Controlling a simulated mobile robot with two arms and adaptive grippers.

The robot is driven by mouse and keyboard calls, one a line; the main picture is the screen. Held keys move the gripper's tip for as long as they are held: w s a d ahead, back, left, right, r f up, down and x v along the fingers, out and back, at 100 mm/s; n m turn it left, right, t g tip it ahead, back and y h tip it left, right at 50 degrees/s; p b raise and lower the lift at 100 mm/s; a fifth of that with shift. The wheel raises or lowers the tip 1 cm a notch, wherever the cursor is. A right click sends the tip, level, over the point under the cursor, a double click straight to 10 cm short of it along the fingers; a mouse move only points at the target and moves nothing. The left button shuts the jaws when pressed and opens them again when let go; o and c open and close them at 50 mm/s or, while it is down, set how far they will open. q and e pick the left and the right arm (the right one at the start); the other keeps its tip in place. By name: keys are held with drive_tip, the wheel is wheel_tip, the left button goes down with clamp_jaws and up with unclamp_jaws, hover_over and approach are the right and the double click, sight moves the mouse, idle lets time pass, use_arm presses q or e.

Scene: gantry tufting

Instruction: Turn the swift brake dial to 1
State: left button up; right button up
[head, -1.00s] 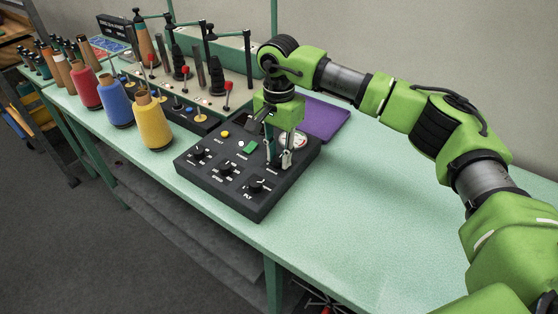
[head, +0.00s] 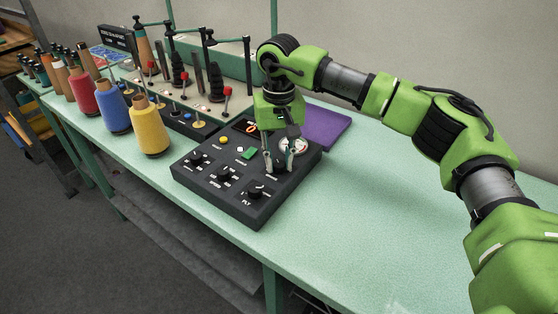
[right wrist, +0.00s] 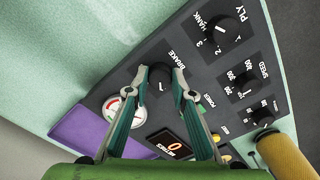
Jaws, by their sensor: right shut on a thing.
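The brake dial (right wrist: 159,84) is a black knob on the dark control panel (right wrist: 120,75), beside the printed word BRAKE in the right wrist view. My right gripper (right wrist: 160,74) points down at the panel, with one finger on each side of this knob, shut on it. In the head view my right gripper (head: 279,168) is at the panel's right part and partly covers the knob. My left gripper is not in view.
Beside the dial are a round gauge (right wrist: 113,108), a red-lit display (right wrist: 171,144) and a green button (head: 249,153). The ply (head: 255,191) and speed (head: 224,174) knobs are nearer the front. Yarn cones, including a yellow one (head: 149,128), stand left. The bench at right is clear.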

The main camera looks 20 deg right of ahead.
sight(279, 163)
drive_tip(key=shift+r+n, duration=0.1)
drive_tip(key=shift+n, duration=0.5)
drive_tip(key=o, duration=1.1)
wheel_tip(279, 163, up, 12)
